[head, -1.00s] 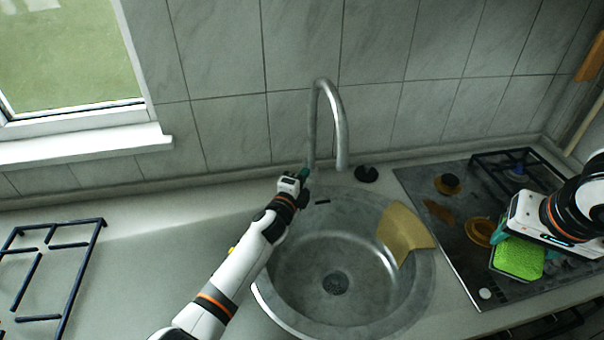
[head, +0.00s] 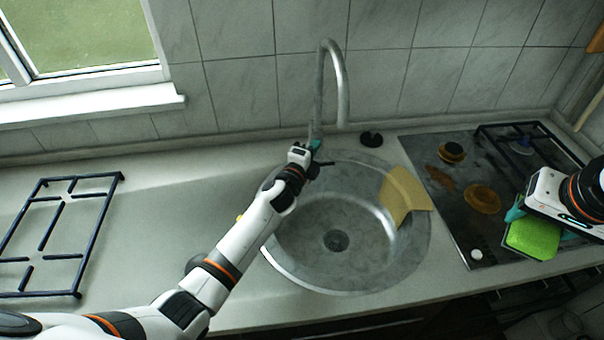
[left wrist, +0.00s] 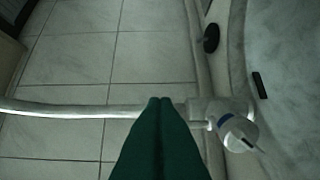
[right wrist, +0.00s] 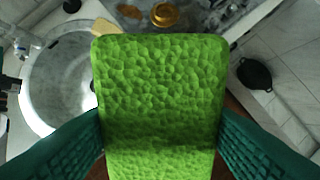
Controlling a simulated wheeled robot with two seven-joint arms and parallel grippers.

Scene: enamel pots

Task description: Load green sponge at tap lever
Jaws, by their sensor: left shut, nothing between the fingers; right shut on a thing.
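The green sponge (head: 534,238) is held by my right gripper (head: 516,212) over the front of the stained hob at the right. In the right wrist view the sponge (right wrist: 160,100) fills the middle, with a teal finger on each side. My left gripper (head: 314,146) is shut and empty at the base of the tap (head: 340,85), behind the sink. In the left wrist view its closed teal fingers (left wrist: 160,102) are beside the tap body (left wrist: 235,133). The tap lever is hard to make out; I cannot tell whether the fingers touch it.
A tan cloth (head: 404,195) hangs over the right rim of the round sink (head: 345,290). A black plug (head: 371,139) lies behind it. A loose pan grate (head: 60,225) is on the left counter. The hob (head: 450,225) holds burner parts and stains.

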